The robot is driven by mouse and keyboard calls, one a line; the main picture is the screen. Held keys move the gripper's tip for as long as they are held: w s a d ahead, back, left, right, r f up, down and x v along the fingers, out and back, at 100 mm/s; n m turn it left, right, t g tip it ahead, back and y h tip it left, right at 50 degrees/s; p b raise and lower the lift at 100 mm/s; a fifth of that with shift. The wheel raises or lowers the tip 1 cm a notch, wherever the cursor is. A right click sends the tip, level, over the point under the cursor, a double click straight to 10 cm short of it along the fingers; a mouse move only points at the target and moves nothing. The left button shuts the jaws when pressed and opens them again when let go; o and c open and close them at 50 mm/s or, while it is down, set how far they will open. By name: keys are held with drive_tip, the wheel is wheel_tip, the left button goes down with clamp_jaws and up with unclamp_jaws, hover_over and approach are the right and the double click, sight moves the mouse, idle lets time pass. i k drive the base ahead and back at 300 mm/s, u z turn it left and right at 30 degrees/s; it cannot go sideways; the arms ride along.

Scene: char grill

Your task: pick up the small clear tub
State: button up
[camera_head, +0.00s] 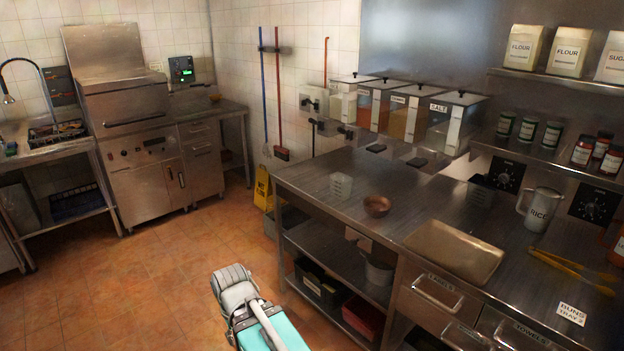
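The small clear tub (341,186) stands upright on the steel counter (310,182), near its far left end. It is translucent, and nothing can be made out inside it. A brown bowl (377,205) sits on the counter to its right and nearer to me, apart from it. Grey and teal parts of my own body show at the bottom of the picture, on the floor side of the counter. My gripper's fingers are not seen.
Lidded ingredient bins (404,118) stand behind the tub. A metal tray (454,250), a RICE jug (538,208) and yellow tongs (572,270) lie further right. A yellow floor sign (263,188) stands beyond the counter's left end. The tiled floor (150,275) at left is clear.

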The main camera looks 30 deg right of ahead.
sight(341, 185)
drive_tip(key=z, duration=0.2)
drive_tip(key=i, duration=0.85)
drive_tip(key=z, duration=0.25)
